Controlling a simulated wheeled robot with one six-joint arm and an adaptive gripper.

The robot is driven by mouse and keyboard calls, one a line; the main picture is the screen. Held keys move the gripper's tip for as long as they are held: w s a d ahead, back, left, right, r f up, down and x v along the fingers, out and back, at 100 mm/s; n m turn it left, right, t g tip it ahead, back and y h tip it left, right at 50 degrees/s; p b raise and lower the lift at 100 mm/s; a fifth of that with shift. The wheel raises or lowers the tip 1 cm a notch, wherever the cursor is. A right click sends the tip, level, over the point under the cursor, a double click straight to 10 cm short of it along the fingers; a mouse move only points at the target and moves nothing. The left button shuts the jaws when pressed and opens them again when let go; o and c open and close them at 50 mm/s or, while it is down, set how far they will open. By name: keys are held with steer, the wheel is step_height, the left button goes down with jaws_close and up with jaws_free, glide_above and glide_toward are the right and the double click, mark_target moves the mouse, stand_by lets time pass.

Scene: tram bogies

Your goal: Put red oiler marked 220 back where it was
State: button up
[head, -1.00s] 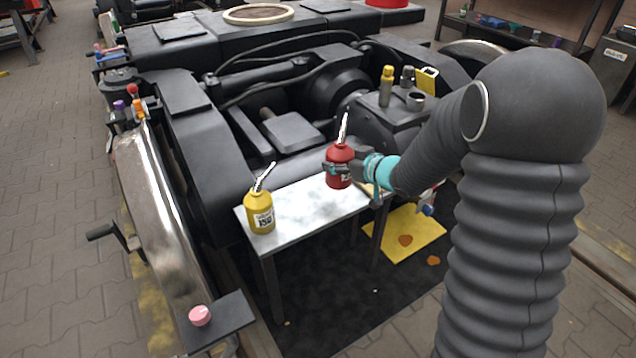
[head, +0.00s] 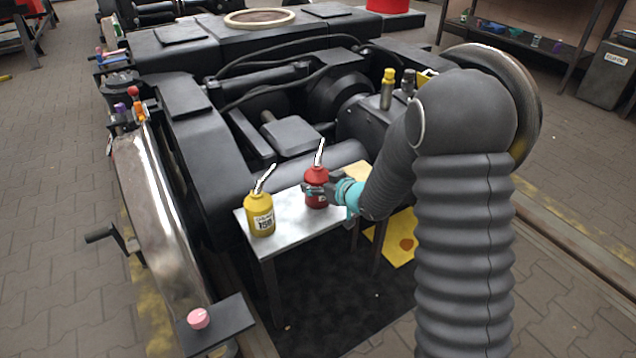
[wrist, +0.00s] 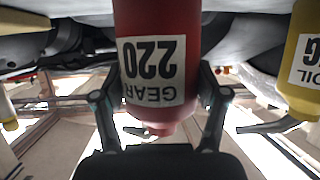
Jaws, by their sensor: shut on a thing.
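The red oiler (head: 316,176) has a silver spout and is upright at the small light-topped table (head: 285,222). I cannot tell whether its base touches the top. In the wrist view the red oiler (wrist: 155,30) fills the middle, with an upside-down label reading GEAR 220. My gripper (head: 322,190) is shut around its body from the right; in the wrist view, a finger shows on each side. The yellow oiler (head: 259,208), labelled 150, stands on the table's left end, a short gap from the red one. It also shows at the right of the wrist view (wrist: 300,85).
The dark bogie frame (head: 190,150) stands close behind the table. A yellow-and-silver bottle (head: 387,92) stands on it at the back right. A pink knob (head: 199,318) sits on a bracket at the front left. A yellow sheet (head: 400,240) lies on the floor to the right.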

steer(key=o, duration=1.3)
steer(key=shift+f, duration=0.15)
steer(key=shift+c, duration=0.2)
steer(key=o, duration=0.4)
steer(key=shift+r, duration=0.2)
steer(key=v, duration=1.2)
steer(key=shift+d+r, duration=0.1)
